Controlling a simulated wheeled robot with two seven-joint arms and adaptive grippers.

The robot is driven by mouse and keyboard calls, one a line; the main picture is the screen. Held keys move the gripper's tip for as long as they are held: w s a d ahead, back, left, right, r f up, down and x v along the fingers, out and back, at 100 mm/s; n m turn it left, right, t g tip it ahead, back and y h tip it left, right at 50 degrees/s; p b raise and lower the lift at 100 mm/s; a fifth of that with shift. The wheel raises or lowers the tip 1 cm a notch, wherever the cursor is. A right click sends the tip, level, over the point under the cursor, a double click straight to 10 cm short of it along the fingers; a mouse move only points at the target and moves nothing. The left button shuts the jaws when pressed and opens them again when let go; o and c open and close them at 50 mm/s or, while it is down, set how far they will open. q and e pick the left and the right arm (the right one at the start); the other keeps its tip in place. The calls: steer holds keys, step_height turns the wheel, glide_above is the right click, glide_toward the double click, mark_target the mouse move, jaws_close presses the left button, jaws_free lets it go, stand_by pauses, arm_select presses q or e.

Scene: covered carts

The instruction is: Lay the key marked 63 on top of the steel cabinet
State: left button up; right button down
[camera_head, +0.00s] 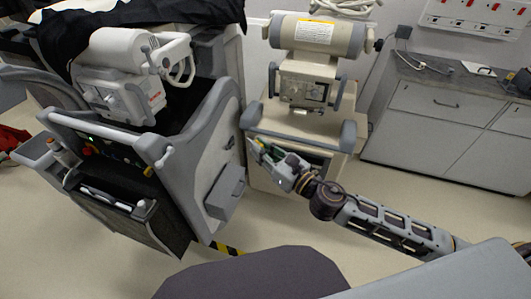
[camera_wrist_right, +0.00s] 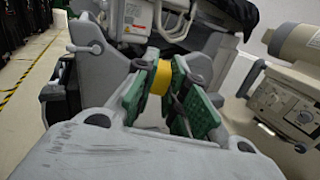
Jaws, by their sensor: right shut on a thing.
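My right gripper (camera_head: 267,153) reaches in from the lower right in the head view, in front of the beige cart. In the right wrist view its green-padded fingers (camera_wrist_right: 160,88) are shut on a small yellow thing (camera_wrist_right: 160,77), which may be the key's tag; no number can be read on it. The grey cabinet (camera_head: 430,139) with drawers, likely the steel cabinet, stands against the wall at the back right. My gripper is apart from it, to its left and nearer to me. My left gripper is not in view.
A beige cart (camera_head: 335,133) carrying a machine (camera_head: 304,84) stands behind my gripper. A large grey cart (camera_head: 185,150), partly draped in black cloth (camera_head: 110,20), is at the left. Cables (camera_head: 422,64) and a white flat thing (camera_head: 478,69) lie on the cabinet top. Floor is clear before the cabinet.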

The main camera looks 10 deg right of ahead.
steer(key=shift+s+a+r+n+g+y, duration=0.1)
steer(key=shift+a+r+n+g+y, duration=0.25)
steer(key=shift+r, duration=0.35)
steer(key=shift+w+a+r+n+g+y, duration=0.1)
steer(key=shift+a+r+n+g+y, duration=0.1)
steer(key=shift+a+r+y, duration=0.35)
steer(key=shift+s+a+r+n+g+y, duration=0.1)
steer(key=shift+a+r+n+g+y, duration=0.15)
steer(key=shift+a+r, duration=0.4)
steer(key=shift+d+r, duration=0.1)
steer(key=shift+r, duration=0.05)
